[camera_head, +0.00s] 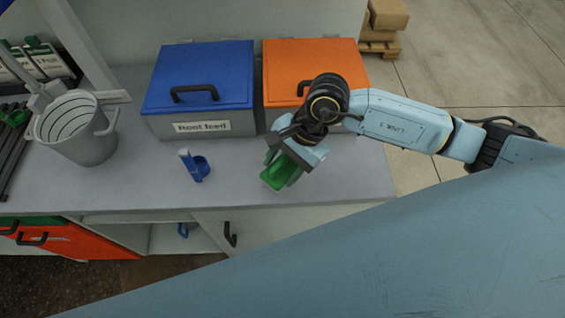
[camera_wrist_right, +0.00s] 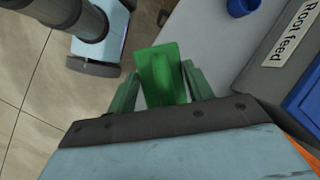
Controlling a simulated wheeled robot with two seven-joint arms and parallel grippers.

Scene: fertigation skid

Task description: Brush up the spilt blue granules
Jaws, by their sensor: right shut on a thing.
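My right gripper (camera_head: 284,168) is shut on a green tool (camera_head: 277,173) above the front part of the grey counter (camera_head: 240,186). In the right wrist view the green tool (camera_wrist_right: 162,75) sits between the two fingers, with a flat block end showing. I see no bristles, so I cannot tell whether it is a brush. I can make out no blue granules in either view. A small blue cup (camera_head: 202,165) with an upright blue piece stands on the counter left of my right gripper. My left gripper is not in view.
Behind stand a blue-lidded grey box (camera_head: 200,75) labelled "Root feed" and an orange-lidded box (camera_head: 310,60). A grey bucket (camera_head: 78,130) is at the left. My large blue body part covers the lower right. The counter between bucket and blue cup is clear.

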